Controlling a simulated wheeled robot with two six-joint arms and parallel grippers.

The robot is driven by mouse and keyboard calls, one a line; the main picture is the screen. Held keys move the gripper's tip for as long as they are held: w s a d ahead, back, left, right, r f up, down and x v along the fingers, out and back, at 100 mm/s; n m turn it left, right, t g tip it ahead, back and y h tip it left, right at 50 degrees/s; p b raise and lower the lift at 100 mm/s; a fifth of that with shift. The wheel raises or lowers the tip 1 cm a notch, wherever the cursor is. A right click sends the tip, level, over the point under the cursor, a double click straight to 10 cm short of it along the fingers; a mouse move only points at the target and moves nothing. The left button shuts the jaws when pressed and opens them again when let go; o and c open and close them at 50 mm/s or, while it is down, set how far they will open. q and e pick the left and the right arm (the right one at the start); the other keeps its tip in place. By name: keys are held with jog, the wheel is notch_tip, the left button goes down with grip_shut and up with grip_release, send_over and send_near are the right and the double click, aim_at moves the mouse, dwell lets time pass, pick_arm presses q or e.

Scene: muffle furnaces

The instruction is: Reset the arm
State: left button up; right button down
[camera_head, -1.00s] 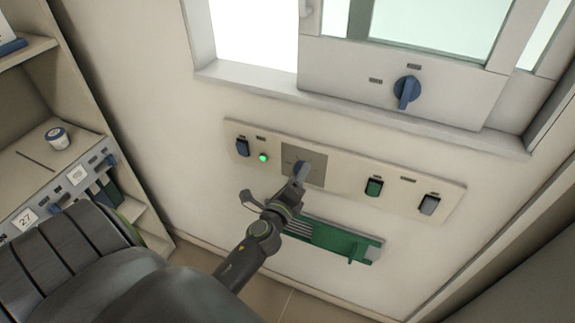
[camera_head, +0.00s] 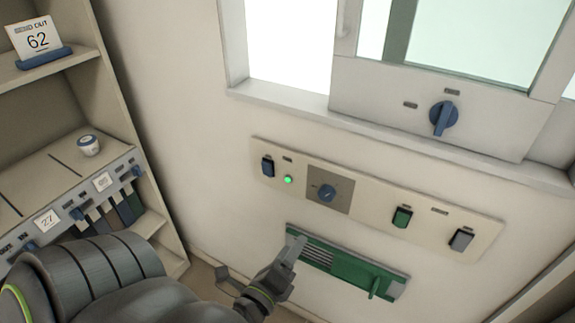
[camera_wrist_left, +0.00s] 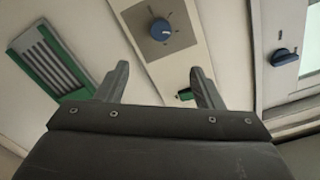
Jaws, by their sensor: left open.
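My left gripper (camera_head: 262,268) is low in front of the wall, at the left end of a green slotted piece (camera_head: 345,272) below the control panel. In the left wrist view its two fingers (camera_wrist_left: 156,88) stand wide apart with nothing between them. The blue round knob (camera_head: 327,193) on its grey plate is uncovered and apart from the gripper. The knob also shows ahead of the fingers in the left wrist view (camera_wrist_left: 161,29). My right gripper is in neither view.
The panel (camera_head: 372,210) also carries a dark blue switch (camera_head: 267,167), a lit green lamp (camera_head: 288,180), a green switch (camera_head: 401,218) and a grey switch (camera_head: 461,239). A larger blue knob (camera_head: 443,116) sits above. Shelves with a small jar (camera_head: 89,145) stand left.

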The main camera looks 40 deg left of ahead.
pick_arm(q)
jog(key=shift+s+d, duration=0.1)
jog(key=shift+s, duration=0.3)
dwell(0.3)
jog(key=s+f+n+g+h, duration=0.1)
jog(key=s+f+n+g, duration=0.15)
jog(key=f, duration=0.75)
jog(key=s+f+n+g, duration=0.15)
jog(key=f+n, duration=0.25)
jog(key=f, duration=0.6)
jog(key=s+f+n+g+h, duration=0.1)
jog(key=f+n+g, duration=0.2)
jog(key=f, duration=0.7)
jog(key=s+a+f+n+g+h, duration=0.1)
jog(key=s+f+n+g, duration=0.8)
jog(key=s+f, duration=1)
jog(key=s+a+n, duration=0.1)
jog(key=s+n, duration=0.2)
jog(key=shift+f, duration=0.3)
